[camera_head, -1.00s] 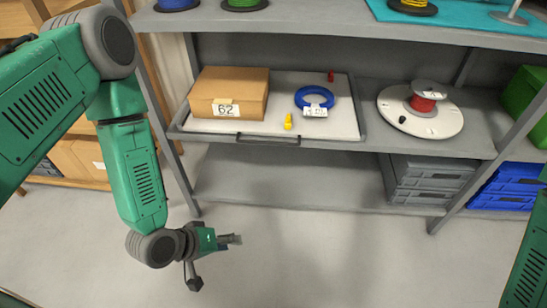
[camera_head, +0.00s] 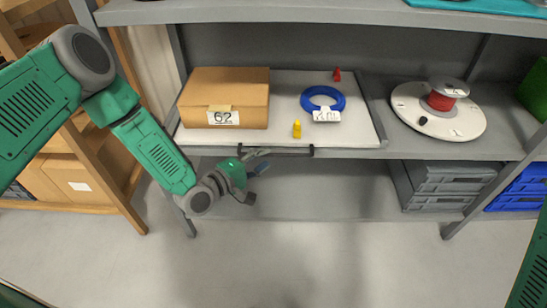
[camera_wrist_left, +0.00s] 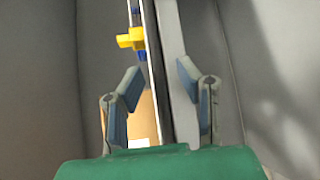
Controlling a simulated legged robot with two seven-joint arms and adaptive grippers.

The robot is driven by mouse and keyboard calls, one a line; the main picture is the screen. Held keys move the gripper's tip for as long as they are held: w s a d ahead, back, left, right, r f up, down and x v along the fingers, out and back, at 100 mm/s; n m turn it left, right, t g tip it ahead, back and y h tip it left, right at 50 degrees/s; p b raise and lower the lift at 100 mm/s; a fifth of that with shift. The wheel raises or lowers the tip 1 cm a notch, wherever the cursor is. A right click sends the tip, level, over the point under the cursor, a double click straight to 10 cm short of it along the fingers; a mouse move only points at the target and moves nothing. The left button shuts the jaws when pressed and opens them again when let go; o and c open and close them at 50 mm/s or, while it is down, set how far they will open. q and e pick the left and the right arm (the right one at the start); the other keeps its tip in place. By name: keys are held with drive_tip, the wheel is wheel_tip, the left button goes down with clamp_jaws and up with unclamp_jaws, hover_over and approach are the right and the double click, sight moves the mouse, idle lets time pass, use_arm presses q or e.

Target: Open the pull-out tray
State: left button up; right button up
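The pull-out tray (camera_head: 360,122) sits on the middle shelf, with a pale bottom, a grey rim and a dark bar handle (camera_head: 290,153) along its front. My left gripper (camera_head: 263,160) is at the handle's left part, just in front of the tray. In the left wrist view its two fingers (camera_wrist_left: 160,76) are spread apart, with the grey front edge of the tray (camera_wrist_left: 178,90) running between them. I cannot tell whether a finger touches the handle. My right gripper is out of view; only part of my right arm shows at the right edge.
On the tray are a cardboard box (camera_head: 225,97) marked 62, a blue ring (camera_head: 323,98), a yellow piece (camera_head: 297,128) and a red piece (camera_head: 337,74). A white reel (camera_head: 462,118) stands to the right. Grey crates (camera_head: 450,178) sit below right. The floor in front is clear.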

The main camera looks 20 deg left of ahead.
sight(275, 155)
use_arm(q)
drive_tip(key=shift+w+f, duration=0.2)
drive_tip(key=shift+w, duration=0.4)
drive_tip(key=shift+w+d, duration=0.2)
drive_tip(key=shift+w, duration=0.15)
drive_tip(key=d, duration=0.3)
drive_tip(key=shift+w+r+b, duration=0.2)
drive_tip(key=shift+w+b, duration=0.1)
drive_tip(key=shift+w, duration=0.1)
drive_tip(key=shift+d, duration=0.1)
drive_tip(key=shift+a, duration=0.4)
drive_tip(key=c, duration=0.7)
drive_tip(key=shift+a+f, duration=0.2)
drive_tip(key=shift+a, duration=0.45)
clamp_jaws()
drive_tip(key=shift+d, duration=0.1)
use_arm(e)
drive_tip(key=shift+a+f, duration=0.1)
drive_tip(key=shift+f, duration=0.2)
use_arm(q)
drive_tip(key=o, duration=0.6)
unclamp_jaws()
drive_tip(key=shift+d+r, duration=0.1)
drive_tip(key=shift+d, duration=0.1)
drive_tip(key=shift+o, duration=0.5)
drive_tip(key=shift+d, duration=0.3)
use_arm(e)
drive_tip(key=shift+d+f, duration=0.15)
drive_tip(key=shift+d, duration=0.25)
